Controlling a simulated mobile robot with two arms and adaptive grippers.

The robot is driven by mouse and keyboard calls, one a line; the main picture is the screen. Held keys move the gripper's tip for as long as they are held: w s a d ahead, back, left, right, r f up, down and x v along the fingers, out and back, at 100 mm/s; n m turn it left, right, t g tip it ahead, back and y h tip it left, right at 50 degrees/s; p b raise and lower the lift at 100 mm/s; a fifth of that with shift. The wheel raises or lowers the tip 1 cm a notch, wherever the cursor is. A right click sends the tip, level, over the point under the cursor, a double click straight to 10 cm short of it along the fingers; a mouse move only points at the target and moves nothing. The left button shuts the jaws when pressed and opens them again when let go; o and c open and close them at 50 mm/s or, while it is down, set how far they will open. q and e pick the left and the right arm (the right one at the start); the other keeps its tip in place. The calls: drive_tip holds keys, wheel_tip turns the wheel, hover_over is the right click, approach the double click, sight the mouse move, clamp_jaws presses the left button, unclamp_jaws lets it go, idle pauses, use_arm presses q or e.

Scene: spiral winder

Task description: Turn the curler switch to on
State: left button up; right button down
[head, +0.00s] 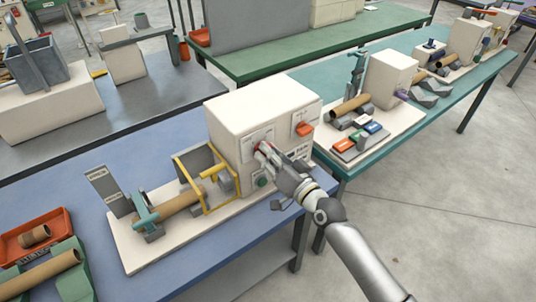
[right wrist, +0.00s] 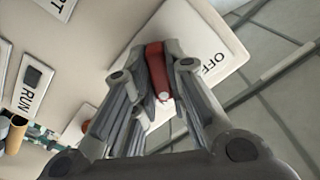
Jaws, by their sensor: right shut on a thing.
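The curler switch has a red lever (right wrist: 156,68) on a white plate (right wrist: 222,42), with the label OFF readable beside it in the right wrist view. In the head view its plate (head: 246,142) is on the front of the cream machine box (head: 262,104). My right gripper (head: 264,152) is at that plate, its fingers on both sides of the red lever and shut on it. The fingers hide part of the lever and plate; the ON label does not show clearly. My left gripper is not in view.
An orange-red knob (head: 303,129) on another plate and a green button (head: 262,181) are close to my right gripper. A yellow frame (head: 207,207) and a cardboard tube (head: 182,202) stand left of the box. Open floor (head: 440,220) is at the right.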

drive_tip(key=shift+m, duration=0.5)
drive_tip(key=c, duration=1.4)
unclamp_jaws()
drive_tip(key=shift+c, duration=0.2)
drive_tip(key=v, duration=1.2)
drive_tip(key=shift+f, duration=0.1)
